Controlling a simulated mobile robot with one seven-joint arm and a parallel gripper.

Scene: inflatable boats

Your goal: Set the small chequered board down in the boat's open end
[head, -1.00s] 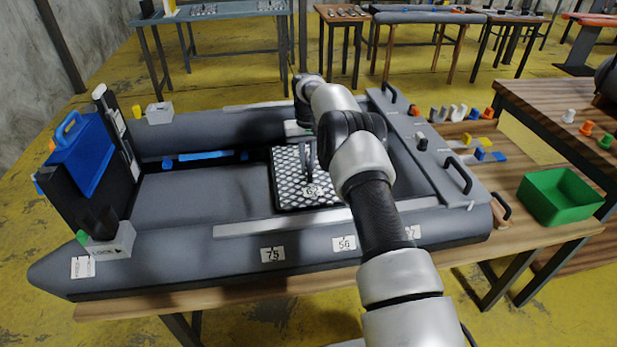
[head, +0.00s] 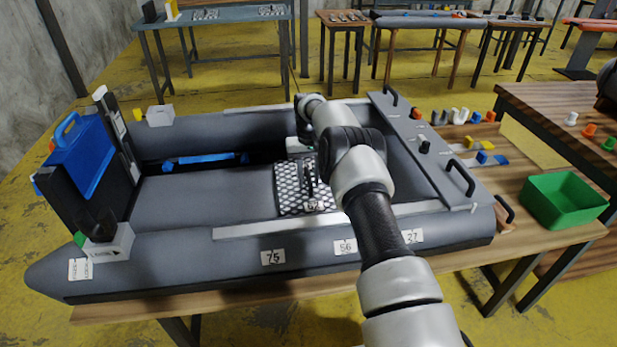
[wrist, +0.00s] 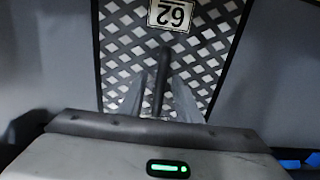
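The small chequered board (head: 290,190), black and white with a "62" tag, lies inside the grey boat (head: 205,247), at the right end of its smooth grey floor (head: 205,195). It looks flat and about level with that floor; my arm hides its right part. In the wrist view the chequered board (wrist: 125,45) has a black bar handle (wrist: 161,75). My gripper (wrist: 159,85) is over the board, one finger on each side of the handle, with small gaps seeming to show beside it. The fingers look open.
A grey panel with black handles (head: 430,150) crosses the boat on the right. A blue case (head: 80,155) stands at the left end, and a blue bar (head: 205,160) lies along the far side. A green bin (head: 562,200) stands on the right.

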